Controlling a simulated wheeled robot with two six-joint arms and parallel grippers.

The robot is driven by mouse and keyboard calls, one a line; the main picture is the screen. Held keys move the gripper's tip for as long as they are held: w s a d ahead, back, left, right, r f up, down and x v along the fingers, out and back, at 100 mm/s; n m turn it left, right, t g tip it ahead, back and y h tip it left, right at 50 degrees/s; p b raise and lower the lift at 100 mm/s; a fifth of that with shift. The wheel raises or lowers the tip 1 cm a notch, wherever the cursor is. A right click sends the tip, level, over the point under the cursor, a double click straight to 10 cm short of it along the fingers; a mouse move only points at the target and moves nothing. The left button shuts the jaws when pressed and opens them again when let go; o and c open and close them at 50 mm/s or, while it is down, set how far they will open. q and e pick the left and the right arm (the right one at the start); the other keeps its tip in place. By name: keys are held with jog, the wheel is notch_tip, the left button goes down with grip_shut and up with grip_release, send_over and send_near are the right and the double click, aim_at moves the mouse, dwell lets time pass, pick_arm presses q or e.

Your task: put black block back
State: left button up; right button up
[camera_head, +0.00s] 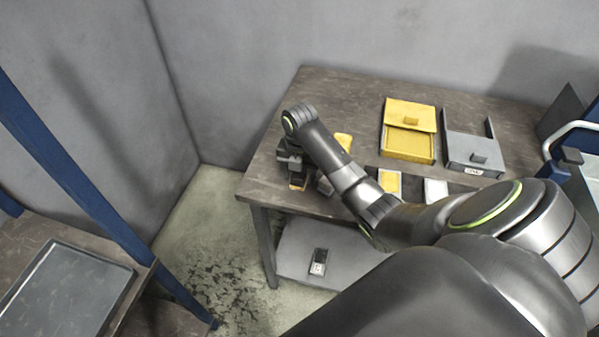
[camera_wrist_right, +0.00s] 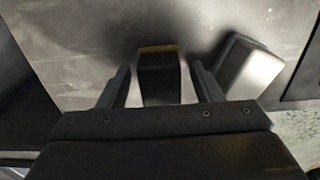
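The black block (camera_wrist_right: 158,80) stands between the two fingers of my right gripper in the right wrist view. It has a thin orange-yellow edge at its far end. My right gripper (camera_wrist_right: 160,82) is open around it, with a gap on each side. In the head view the right gripper (camera_head: 297,174) is low over the left end of the worktable (camera_head: 345,90), and the block there is mostly hidden by it. A silver-grey block (camera_wrist_right: 249,66) lies close by, to the right of the right finger. My left gripper is not in view.
A yellow box (camera_head: 409,113) and a grey labelled box (camera_head: 474,151) stand at the table's back right. A yellow block (camera_head: 343,141), a yellow piece (camera_head: 389,181) and a white piece (camera_head: 435,190) lie near my right arm. A tray (camera_head: 65,295) is at lower left.

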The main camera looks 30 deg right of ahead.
jog(key=shift+r, duration=0.25)
notch_tip(320, 180, up, 4)
jog(key=shift+w+r+b, duration=0.1)
jog(key=shift+b, duration=0.3)
notch_tip(320, 180, up, 6)
jog(key=p, duration=0.5)
jog(key=shift+p, duration=0.3)
jog(key=shift+r+p, duration=0.85)
